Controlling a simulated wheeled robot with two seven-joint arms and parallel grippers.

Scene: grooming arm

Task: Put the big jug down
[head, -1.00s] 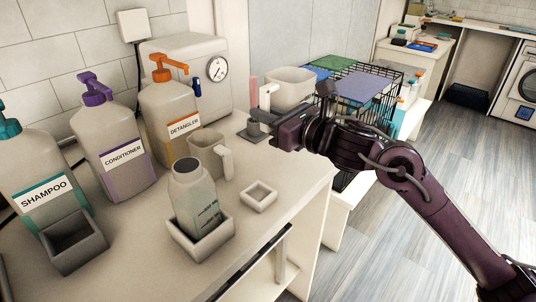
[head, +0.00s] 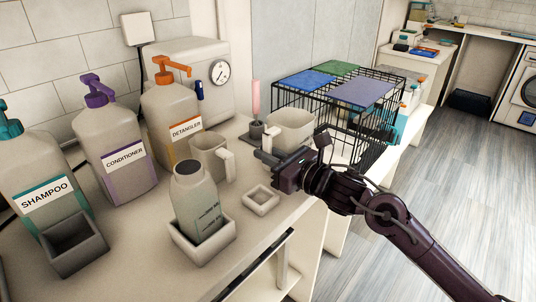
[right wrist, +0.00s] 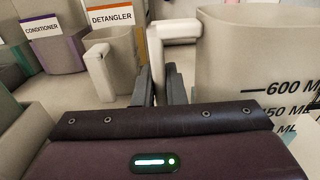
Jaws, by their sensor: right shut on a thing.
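The big jug (head: 292,131) is a pale beige open-topped vessel near the counter's far right end. In the right wrist view the big jug (right wrist: 255,50) shows dark ML marks, with 600 the highest readable. My right gripper (head: 270,157) is shut on its handle; the fingers (right wrist: 160,88) close around the handle's lower part in the wrist view. The jug looks upright and low over the counter (head: 130,240); its base is partly hidden, so I cannot tell if it touches. My left gripper is not in view.
A smaller jug (head: 208,155) stands left of the gripper. A marked bottle (head: 195,200) sits in a holder, beside a small square dish (head: 261,199). A pink-handled tool (head: 256,100) stands behind the big jug. A black wire cage (head: 345,120) lies beyond.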

